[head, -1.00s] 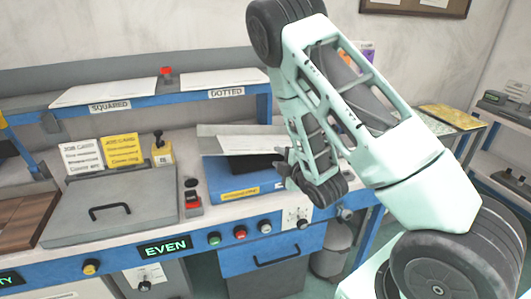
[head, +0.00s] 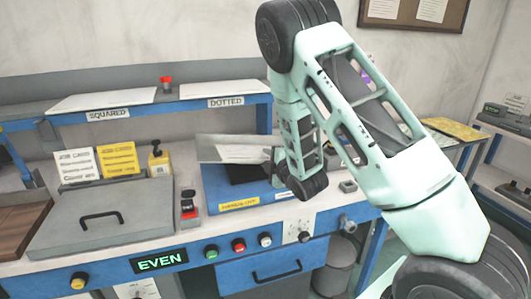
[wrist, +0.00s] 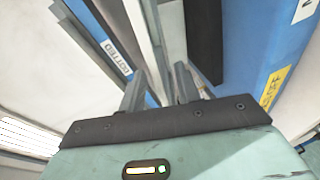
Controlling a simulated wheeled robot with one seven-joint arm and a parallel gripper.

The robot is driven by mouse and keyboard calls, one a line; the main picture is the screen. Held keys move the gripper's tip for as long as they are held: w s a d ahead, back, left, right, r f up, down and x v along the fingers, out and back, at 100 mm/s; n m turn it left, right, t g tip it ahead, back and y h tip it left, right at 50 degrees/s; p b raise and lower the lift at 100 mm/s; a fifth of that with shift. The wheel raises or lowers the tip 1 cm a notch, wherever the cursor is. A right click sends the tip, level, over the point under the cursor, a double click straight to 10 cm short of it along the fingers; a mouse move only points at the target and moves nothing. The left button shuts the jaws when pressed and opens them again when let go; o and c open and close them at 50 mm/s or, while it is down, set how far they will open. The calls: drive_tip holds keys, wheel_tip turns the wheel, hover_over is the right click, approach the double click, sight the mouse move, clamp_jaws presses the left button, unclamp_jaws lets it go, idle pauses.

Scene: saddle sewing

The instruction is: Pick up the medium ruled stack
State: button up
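In the wrist view, my gripper's (wrist: 160,82) fingers are apart, one on each side of the stack, which appears as a pale edge-on strip (wrist: 150,35). I cannot tell whether the fingers press on it. The wrist partly hides the stack's right end.
The raised shelf carries flat sheets over the SQUARED (head: 109,114) and DOTTED (head: 226,102) labels, close behind. A dark block (head: 250,174) lies on the machine bed beneath the stack. A grey lidded box (head: 101,215) and job cards (head: 118,160) stand at left.

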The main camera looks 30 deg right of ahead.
sight(263, 156)
drive_tip(key=x, duration=0.3)
drive_tip(key=shift+w+f, duration=0.1)
drive_tip(key=shift+w, duration=0.15)
clamp_jaws()
